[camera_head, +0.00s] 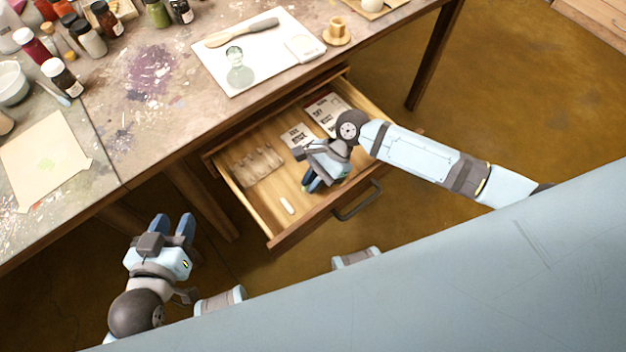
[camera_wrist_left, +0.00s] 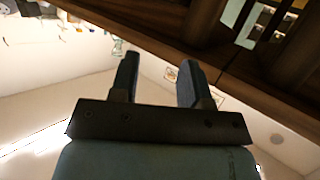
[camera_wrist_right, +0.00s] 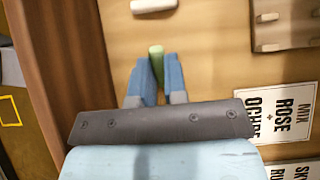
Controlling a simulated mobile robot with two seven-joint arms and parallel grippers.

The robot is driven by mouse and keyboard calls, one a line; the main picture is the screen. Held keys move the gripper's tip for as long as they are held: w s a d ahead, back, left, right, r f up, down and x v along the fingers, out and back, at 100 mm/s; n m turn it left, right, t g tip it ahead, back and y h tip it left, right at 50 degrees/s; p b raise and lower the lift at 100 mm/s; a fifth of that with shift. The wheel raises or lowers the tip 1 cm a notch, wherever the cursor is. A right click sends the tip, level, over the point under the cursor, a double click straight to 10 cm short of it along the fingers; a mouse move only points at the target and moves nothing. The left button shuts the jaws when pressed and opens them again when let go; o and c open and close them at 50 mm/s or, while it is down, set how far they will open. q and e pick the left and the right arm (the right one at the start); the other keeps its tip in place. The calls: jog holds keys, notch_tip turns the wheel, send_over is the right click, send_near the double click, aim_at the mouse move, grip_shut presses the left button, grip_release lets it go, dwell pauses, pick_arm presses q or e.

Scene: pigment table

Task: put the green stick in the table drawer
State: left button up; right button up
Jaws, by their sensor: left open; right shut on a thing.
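The table drawer (camera_head: 277,221) is pulled out below the table, its inside facing up. My right gripper (camera_head: 312,186) is over the drawer's inside, near its front wall. In the right wrist view my right gripper (camera_wrist_right: 156,82) is shut on the green stick (camera_wrist_right: 156,50), whose tip shows between the blue fingers. The rest of the stick is hidden by the fingers. I cannot tell whether the stick touches the drawer floor. My left gripper (camera_head: 173,222) is open and empty, left of the drawer and in front of the table; its parted fingers also show in the left wrist view (camera_wrist_left: 157,80).
In the drawer are a white piece (camera_head: 287,205), a wooden rack (camera_head: 257,167) and printed cards (camera_head: 298,136). The drawer's handle (camera_head: 358,203) is at its front. Bottles, a white board (camera_head: 215,72) and a paper sheet (camera_head: 42,160) lie on the table.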

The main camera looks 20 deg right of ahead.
jog(key=shift+f, duration=0.1)
jog(key=o, duration=0.5)
jog(key=shift+o, duration=0.6)
pick_arm(q)
jog(key=shift+s+f, duration=0.25)
jog(key=shift+f, duration=0.25)
jog(key=shift+s+f, duration=0.25)
jog(key=shift+f, duration=0.2)
pick_arm(e)
jog(key=shift+r, duration=0.2)
pick_arm(q)
jog(key=a+g+y+p, duration=0.1)
jog(key=p, duration=0.2)
jog(key=shift+s+a+f, duration=0.1)
jog(key=shift+s+f, duration=0.05)
pick_arm(e)
jog(key=v, duration=1.2)
